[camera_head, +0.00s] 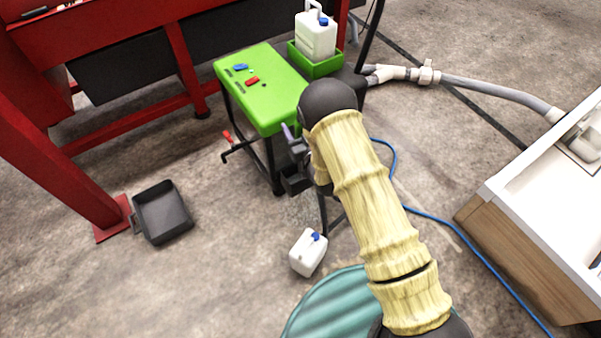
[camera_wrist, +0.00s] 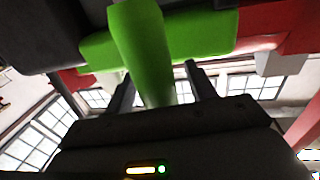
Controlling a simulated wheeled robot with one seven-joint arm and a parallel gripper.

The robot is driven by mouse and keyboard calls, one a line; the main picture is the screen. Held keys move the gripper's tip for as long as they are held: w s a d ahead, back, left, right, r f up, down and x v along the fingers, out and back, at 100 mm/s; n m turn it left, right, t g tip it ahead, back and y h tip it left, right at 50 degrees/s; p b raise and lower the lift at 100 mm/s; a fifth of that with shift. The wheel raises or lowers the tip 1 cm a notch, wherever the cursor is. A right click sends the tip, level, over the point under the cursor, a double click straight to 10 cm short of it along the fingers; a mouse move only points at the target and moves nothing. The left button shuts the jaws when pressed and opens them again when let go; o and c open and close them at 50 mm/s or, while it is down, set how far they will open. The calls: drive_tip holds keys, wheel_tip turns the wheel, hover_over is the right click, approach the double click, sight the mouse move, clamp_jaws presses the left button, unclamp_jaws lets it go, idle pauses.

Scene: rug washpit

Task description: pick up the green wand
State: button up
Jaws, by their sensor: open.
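In the wrist view a bright green, rounded bar (camera_wrist: 143,45), which looks like the green wand, runs from the top edge down between the fingers of my gripper (camera_wrist: 160,82). The fingers are apart, one on each side of its lower end, with gaps visible. I cannot tell whether it touches the palm. In the head view my gripper (camera_head: 293,178) is beside the near side of the green-topped machine (camera_head: 265,90). No wand can be made out there; my arm and gripper may hide it.
Another white jug (camera_head: 308,253) is on the floor near a teal ribbed object (camera_head: 325,305). A black pan (camera_head: 162,212) lies left. A blue hose (camera_head: 445,220) crosses the floor toward a white-topped counter (camera_head: 550,190).

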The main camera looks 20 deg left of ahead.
idle(0.3)
drive_tip(key=c, duration=1)
drive_tip(key=shift+r, duration=0.15)
wheel_tip(320, 180, up, 18)
drive_tip(key=p, duration=0.5)
drive_tip(key=shift+p, duration=0.35)
